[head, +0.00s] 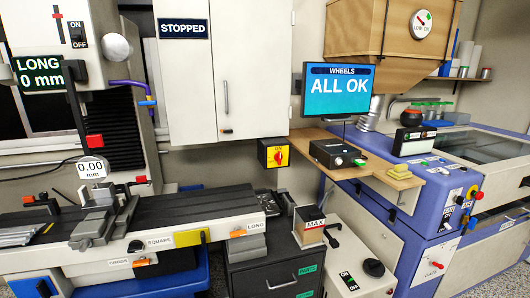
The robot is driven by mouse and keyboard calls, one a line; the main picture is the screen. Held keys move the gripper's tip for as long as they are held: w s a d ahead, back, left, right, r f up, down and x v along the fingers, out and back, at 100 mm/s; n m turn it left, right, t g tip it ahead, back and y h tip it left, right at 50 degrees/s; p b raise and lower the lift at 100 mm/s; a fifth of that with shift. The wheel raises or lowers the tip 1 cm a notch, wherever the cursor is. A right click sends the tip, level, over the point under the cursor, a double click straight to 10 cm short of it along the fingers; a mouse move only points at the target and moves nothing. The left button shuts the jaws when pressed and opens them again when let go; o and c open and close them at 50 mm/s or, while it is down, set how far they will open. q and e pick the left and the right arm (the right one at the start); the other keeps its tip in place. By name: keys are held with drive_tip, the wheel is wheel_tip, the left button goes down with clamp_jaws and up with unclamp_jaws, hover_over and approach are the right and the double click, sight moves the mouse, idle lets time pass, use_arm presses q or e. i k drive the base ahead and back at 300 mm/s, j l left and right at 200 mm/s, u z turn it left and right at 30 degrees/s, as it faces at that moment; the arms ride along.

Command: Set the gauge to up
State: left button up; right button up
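A small round white gauge (91,169) reading "0.00 mm" is at the left of the head view, above the grey clamping parts (95,222) on the long machine table. I cannot tell from this view whether it is in a raised or lowered position. A second round dial gauge (421,24), marked "LOW OK", is on the brown hopper at the upper right. Neither of my grippers is clearly visible in the head view.
The machine table (190,207) has orange and yellow tabs along its front. A "LONG 0 mm" display (40,75) hangs at the left. A dark drawer cabinet (275,262), white box (350,235) and blue machine (425,195) stand to the right. A screen (340,90) reads "ALL OK".

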sight(93, 169)
drive_tip(key=u, duration=1.35)
